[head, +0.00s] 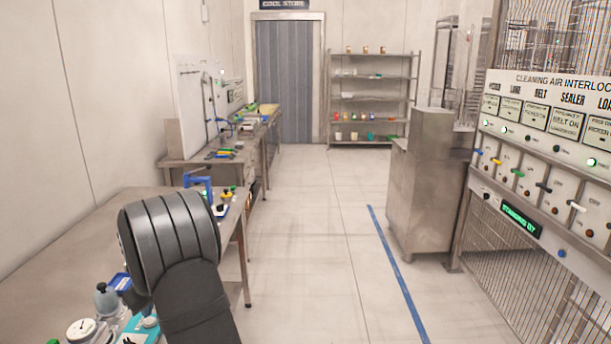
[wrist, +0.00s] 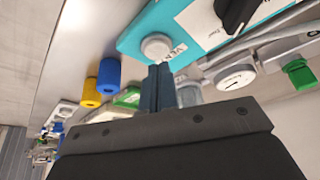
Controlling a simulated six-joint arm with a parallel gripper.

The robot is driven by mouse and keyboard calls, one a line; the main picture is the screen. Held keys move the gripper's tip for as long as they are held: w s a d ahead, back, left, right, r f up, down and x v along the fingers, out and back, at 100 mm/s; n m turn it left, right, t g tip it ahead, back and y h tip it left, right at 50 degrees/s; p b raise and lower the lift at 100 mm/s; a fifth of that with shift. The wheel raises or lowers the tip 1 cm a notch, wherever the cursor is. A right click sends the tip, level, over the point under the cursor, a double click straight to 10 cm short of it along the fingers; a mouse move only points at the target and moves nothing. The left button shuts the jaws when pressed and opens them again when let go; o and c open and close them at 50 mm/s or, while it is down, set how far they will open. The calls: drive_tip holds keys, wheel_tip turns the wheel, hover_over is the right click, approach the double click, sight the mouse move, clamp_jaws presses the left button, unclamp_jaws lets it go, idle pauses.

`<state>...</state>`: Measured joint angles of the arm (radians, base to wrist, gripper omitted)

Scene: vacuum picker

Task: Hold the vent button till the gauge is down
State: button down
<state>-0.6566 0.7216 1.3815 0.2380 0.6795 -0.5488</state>
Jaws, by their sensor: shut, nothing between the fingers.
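The white round vent button (wrist: 157,47) sits on a teal panel (wrist: 133,42) with a printed label beside it. In the wrist view my gripper (wrist: 160,68) is shut and empty, its fingertips right at the button's near edge. I cannot tell whether they touch it or whether it is pressed. The white-faced gauge (wrist: 236,77) stands beside the panel. It also shows in the head view (head: 81,330) at the lower left; its needle is too small to read surely. In the head view my dark arm hides most of my gripper, and the teal panel (head: 136,325) is partly cut off.
A black knob (wrist: 238,12) is on the same panel. Blue (wrist: 110,71) and yellow (wrist: 91,92) cylindrical parts, a green fitting (wrist: 299,74) and a hose lie around it. The steel bench (head: 50,265) is bare at left. An interlock panel (head: 550,130) stands far right.

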drive_tip(key=shift+f, duration=0.85)
idle(1.5)
idle(1.1)
drive_tip(key=shift+r, duration=3.05)
drive_tip(key=shift+f, duration=0.1)
